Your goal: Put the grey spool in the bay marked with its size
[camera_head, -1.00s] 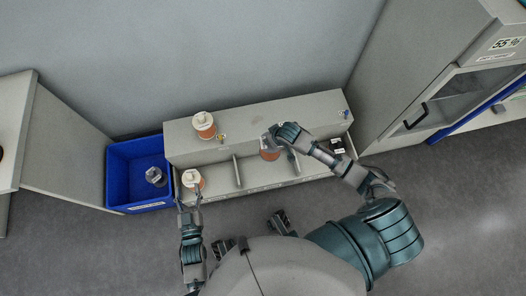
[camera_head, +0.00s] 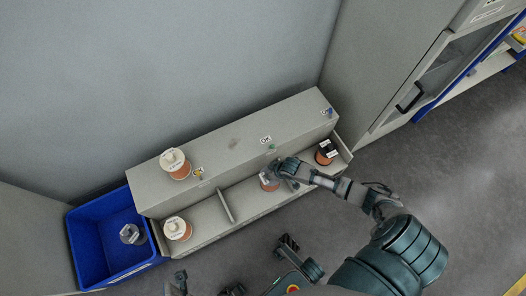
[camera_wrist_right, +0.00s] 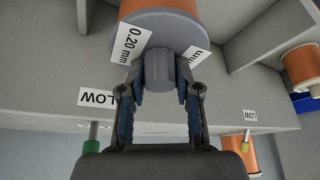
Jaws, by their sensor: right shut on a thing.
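The grey spool (camera_wrist_right: 165,22) has orange wire, a grey flange and a "0.20 mm" label. My right gripper (camera_wrist_right: 159,85) is shut on its grey hub in the right wrist view. In the head view the spool (camera_head: 268,182) is mostly hidden under my right gripper (camera_head: 280,174), at the middle bay of the grey rack (camera_head: 235,142). I cannot tell whether it touches the bay floor. The bays' size marks are not readable. My left gripper (camera_head: 179,281) is at the bottom edge, away from the rack; its jaw state is unclear.
A white-topped spool (camera_head: 174,164) stands on the rack's upper ledge. Another (camera_head: 177,228) is in the left bay and a black-topped spool (camera_head: 326,152) in the right bay. A divider (camera_head: 226,206) stands left of the middle bay. A blue bin (camera_head: 92,235) holds a clear-grey item (camera_head: 132,234).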

